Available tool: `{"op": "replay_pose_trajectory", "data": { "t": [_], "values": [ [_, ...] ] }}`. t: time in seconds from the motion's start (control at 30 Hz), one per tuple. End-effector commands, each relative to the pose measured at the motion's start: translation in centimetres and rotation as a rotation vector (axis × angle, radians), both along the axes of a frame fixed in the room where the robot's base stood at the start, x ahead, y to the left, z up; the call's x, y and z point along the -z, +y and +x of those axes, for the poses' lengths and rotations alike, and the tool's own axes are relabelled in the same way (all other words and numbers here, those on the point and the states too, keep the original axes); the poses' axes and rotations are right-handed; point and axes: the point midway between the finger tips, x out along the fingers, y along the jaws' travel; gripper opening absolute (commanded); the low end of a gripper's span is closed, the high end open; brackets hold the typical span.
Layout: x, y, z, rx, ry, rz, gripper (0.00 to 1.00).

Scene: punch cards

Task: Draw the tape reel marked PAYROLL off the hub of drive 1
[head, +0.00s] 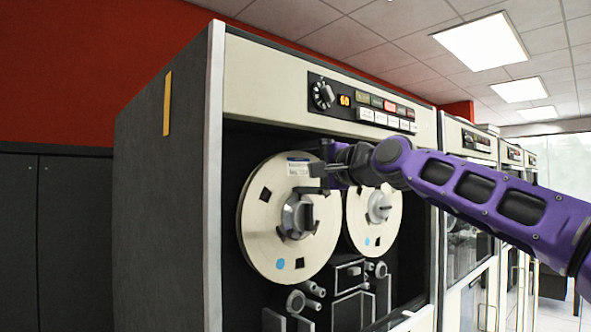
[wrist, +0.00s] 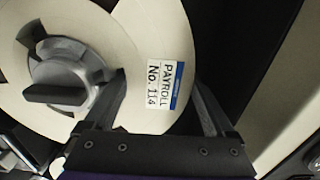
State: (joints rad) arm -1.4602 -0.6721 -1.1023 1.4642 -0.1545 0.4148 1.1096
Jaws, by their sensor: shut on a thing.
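The cream PAYROLL reel (head: 258,225) is at the left of the drive cabinet, seated around its hub (head: 298,214). Its white and blue label reads PAYROLL No. 114 in the wrist view (wrist: 165,84). My gripper (head: 318,178) is at the reel's upper right. In the wrist view my gripper (wrist: 160,80) has one finger at a dark opening in the reel and the other just outside the rim, shut on the band of reel between them. The hub's dark knob (wrist: 58,94) shows clear of the fingers. The fingertips' depth behind the reel face is hidden.
A second cream reel (head: 370,225) sits close on the right, partly behind my arm. A control panel (head: 360,104) showing 60 is above. Tape guides (head: 350,272) lie below. The cabinet's side wall (head: 165,200) bounds the left. More drives stand to the right.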

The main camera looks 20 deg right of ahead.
Motion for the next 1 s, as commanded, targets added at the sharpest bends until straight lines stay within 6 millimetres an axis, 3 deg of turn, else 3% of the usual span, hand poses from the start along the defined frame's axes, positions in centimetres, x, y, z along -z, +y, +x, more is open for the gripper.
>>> {"op": "replay_pose_trajectory", "data": {
  "t": [0.03,0.23,1.0],
  "values": [
    [0.00,-0.01,-0.01,0.000,0.000,0.000,0.37],
    [0.00,-0.01,-0.01,0.000,0.000,0.000,0.01],
    [-0.35,-0.10,-0.14,0.001,-0.004,0.002,0.00]
  ]
}}
